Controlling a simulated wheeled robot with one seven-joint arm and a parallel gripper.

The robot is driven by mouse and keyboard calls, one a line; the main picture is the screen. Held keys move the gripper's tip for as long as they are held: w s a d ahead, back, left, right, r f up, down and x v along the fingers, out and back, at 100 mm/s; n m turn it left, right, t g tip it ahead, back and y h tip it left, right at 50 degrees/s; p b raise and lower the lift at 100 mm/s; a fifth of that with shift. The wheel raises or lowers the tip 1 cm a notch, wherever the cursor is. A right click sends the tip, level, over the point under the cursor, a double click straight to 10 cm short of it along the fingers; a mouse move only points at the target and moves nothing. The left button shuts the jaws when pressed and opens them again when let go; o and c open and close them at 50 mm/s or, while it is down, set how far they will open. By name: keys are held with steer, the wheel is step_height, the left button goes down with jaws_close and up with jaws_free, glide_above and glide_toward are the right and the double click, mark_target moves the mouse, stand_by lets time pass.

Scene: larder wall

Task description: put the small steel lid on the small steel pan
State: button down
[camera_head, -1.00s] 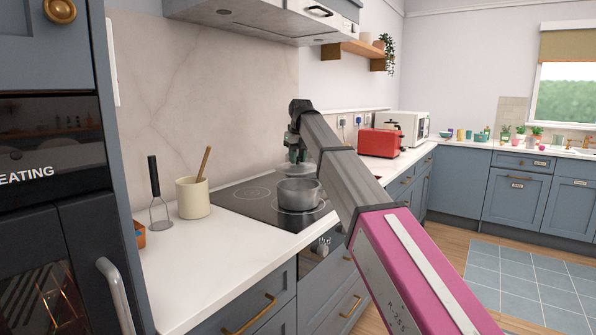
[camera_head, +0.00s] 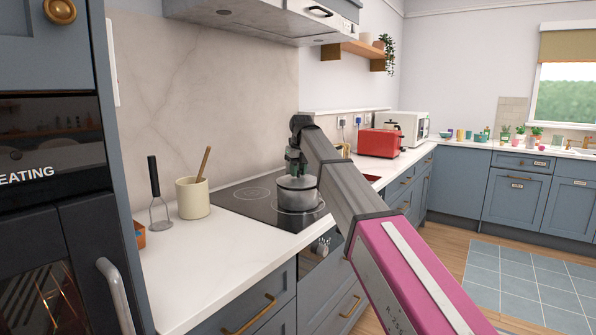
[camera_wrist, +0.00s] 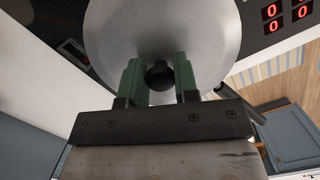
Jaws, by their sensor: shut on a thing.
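The small steel pan (camera_head: 294,199) stands on the dark hob. The small steel lid (camera_head: 297,182) is level over its mouth, at or very close to the rim; I cannot tell whether it is fully seated. In the wrist view the lid (camera_wrist: 160,25) is a round grey disc that hides most of what is below it. My gripper (camera_head: 294,168) is directly above the pan. Its green fingers (camera_wrist: 160,80) are shut on the lid's black knob (camera_wrist: 159,75).
The hob (camera_head: 245,197) has free room left of the pan. A cream crock (camera_head: 193,198) with a wooden utensil and a standing masher (camera_head: 159,212) are on the counter to the left. A red toaster (camera_head: 378,143) stands beyond my arm. The extractor hood (camera_head: 265,20) hangs above.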

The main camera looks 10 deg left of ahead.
mark_target(300, 178)
steer(key=shift+f, duration=0.45)
steer(key=c, duration=0.9)
jaws_free()
steer(key=shift+o, duration=0.2)
steer(key=shift+r, duration=0.55)
step_height(300, 178, up, 12)
steer(key=s+d, duration=0.1)
steer(key=shift+s, duration=0.15)
steer(key=shift+d, duration=0.1)
